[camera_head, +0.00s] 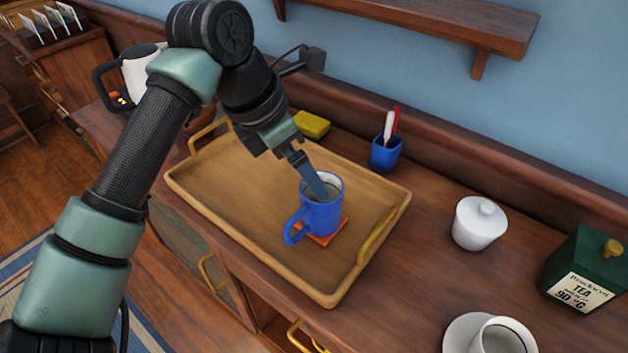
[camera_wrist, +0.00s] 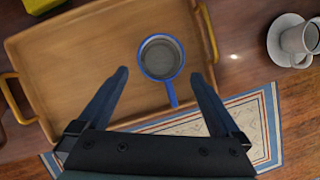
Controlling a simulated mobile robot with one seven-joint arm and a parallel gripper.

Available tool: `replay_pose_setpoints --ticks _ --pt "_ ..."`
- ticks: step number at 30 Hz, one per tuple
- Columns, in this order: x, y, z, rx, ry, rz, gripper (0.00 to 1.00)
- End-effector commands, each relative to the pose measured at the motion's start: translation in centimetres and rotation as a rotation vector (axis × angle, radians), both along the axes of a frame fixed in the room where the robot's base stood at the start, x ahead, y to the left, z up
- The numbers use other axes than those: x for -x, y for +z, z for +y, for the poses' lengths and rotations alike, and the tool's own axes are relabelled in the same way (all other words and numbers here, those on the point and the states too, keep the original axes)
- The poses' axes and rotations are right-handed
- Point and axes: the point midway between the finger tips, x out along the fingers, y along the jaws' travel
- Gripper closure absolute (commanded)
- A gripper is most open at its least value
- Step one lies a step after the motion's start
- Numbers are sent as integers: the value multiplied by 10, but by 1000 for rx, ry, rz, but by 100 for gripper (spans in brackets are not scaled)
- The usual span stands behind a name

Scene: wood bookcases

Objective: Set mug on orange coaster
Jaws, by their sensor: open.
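The blue mug (camera_head: 322,212) stands upright on the orange coaster (camera_head: 331,236) inside the wooden tray. Its handle points toward the lower left in the head view. In the wrist view the mug (camera_wrist: 161,58) shows from above, beyond the fingertips, with its handle pointing down, and the coaster cannot be seen.
The tray (camera_head: 213,203) has raised walls and yellow handles. Behind it are a yellow sponge (camera_head: 312,124) and a blue cup (camera_head: 386,153) holding utensils. To the right are a white lidded jar (camera_head: 478,224), a green tea tin (camera_head: 583,268) and a white cup (camera_head: 502,338) on a saucer. A shelf (camera_head: 440,30) hangs above.

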Motion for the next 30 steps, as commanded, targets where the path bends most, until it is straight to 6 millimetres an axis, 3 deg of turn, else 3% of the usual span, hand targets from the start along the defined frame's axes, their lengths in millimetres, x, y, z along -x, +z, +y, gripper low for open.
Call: replay_pose_setpoints --ticks 4,14,17,19,23,25,27,30 --pt "3 13 4 -1 0 0 0" --pt "3 17 0 13 -6 -6 0" --pt "0 29 -29 101 -41 -51 0" --pt "-1 49 -70 230 -84 -108 0" --pt "16 124 -165 617 -182 -224 0" --pt "38 180 -205 869 -225 -262 0" --pt "67 241 -230 1138 -259 -271 0" --pt "113 327 -233 1536 -282 -222 0"
